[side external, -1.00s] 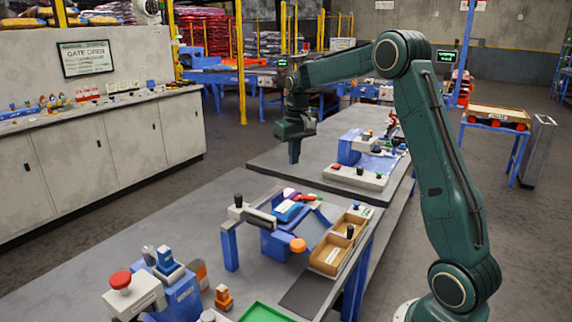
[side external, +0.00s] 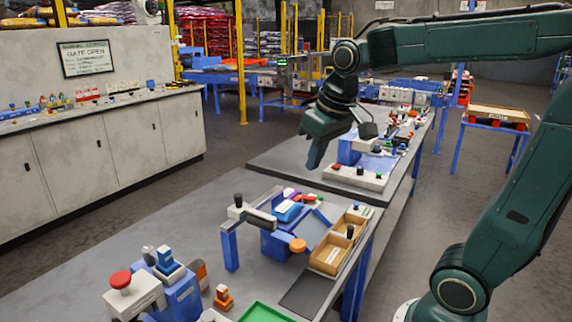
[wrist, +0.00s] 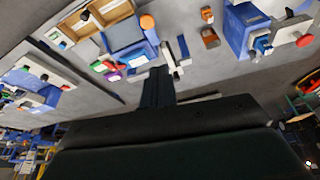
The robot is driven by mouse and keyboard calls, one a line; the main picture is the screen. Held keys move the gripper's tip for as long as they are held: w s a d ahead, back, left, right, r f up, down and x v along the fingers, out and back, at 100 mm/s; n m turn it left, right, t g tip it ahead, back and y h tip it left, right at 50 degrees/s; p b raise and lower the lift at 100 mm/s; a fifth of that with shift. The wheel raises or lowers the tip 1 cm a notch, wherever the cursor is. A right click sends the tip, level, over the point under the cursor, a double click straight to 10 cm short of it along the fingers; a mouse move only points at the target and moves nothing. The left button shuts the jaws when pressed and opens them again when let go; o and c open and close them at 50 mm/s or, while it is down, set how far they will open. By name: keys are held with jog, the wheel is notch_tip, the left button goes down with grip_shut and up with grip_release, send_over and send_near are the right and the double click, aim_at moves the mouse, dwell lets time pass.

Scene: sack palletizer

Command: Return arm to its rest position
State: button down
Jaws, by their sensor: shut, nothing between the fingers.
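My gripper (side external: 315,155) hangs tilted in the air above the grey benches in the side external view. Its fingers are together with nothing between them. It also shows in the wrist view (wrist: 156,72), its fingers pointing at the bench. No object is attached to my gripper.
The near bench (side external: 200,222) carries a blue fixture (side external: 275,240), a wooden tray (side external: 327,258), a red button box (side external: 134,296) and a green tray (side external: 258,312). The far bench (side external: 275,160) holds a blue-and-white station (side external: 365,160). Air around my gripper looks clear.

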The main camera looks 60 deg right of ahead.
jog(key=s+a+f+n+t, duration=0.1)
jog(key=s+a+f, duration=0.1)
jog(key=s, duration=0.4)
jog(key=s+a+f+n, duration=0.1)
jog(key=s+a, duration=0.2)
jog(key=s, duration=0.3)
jog(key=shift+a+f+t+y, duration=0.35)
jog(key=shift+t+y, duration=0.05)
